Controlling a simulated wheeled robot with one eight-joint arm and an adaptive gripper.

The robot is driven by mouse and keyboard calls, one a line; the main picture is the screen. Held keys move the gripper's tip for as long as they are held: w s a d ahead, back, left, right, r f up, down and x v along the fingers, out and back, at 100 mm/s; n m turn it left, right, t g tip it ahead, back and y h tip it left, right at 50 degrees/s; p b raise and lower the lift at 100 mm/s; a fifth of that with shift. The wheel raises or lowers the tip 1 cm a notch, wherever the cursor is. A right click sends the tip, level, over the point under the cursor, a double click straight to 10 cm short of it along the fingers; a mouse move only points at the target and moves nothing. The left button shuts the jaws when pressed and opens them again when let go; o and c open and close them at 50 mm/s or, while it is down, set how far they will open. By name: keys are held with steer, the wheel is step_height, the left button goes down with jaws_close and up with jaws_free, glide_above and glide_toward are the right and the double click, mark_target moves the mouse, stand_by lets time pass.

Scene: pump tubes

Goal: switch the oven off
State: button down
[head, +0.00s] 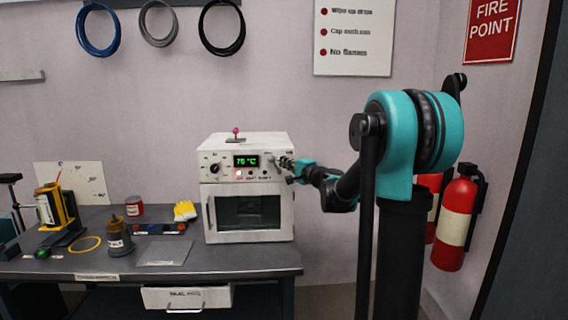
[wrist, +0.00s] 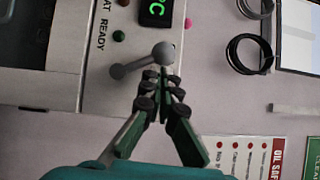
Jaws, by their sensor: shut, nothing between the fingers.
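The white oven (head: 248,218) stands on the bench with its door shut. Its display (head: 246,161) reads about 75 °C in green, and a red light (head: 238,173) glows below it. A dark knob (head: 213,169) is at the panel's left. In the wrist view a grey lever switch (wrist: 140,62) with a ball end sticks out from the panel, near the display (wrist: 155,12) and the READY label. My gripper (wrist: 161,76) is shut and empty, its fingertips right by the ball; I cannot tell whether they touch.
A pink-topped pin (head: 236,133) stands on the oven's top. Left on the bench (head: 220,264) are a brown bottle (head: 117,234), a red can (head: 134,207), a yellow cloth-like item (head: 185,210) and a yellow ring (head: 84,245). Fire extinguishers (head: 456,222) stand at the right.

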steer(key=shift+a, duration=0.1)
steer(key=shift+a+n+g+h, duration=0.3)
steer(key=shift+a+n+g, duration=0.3)
steer(key=shift+n, duration=0.4)
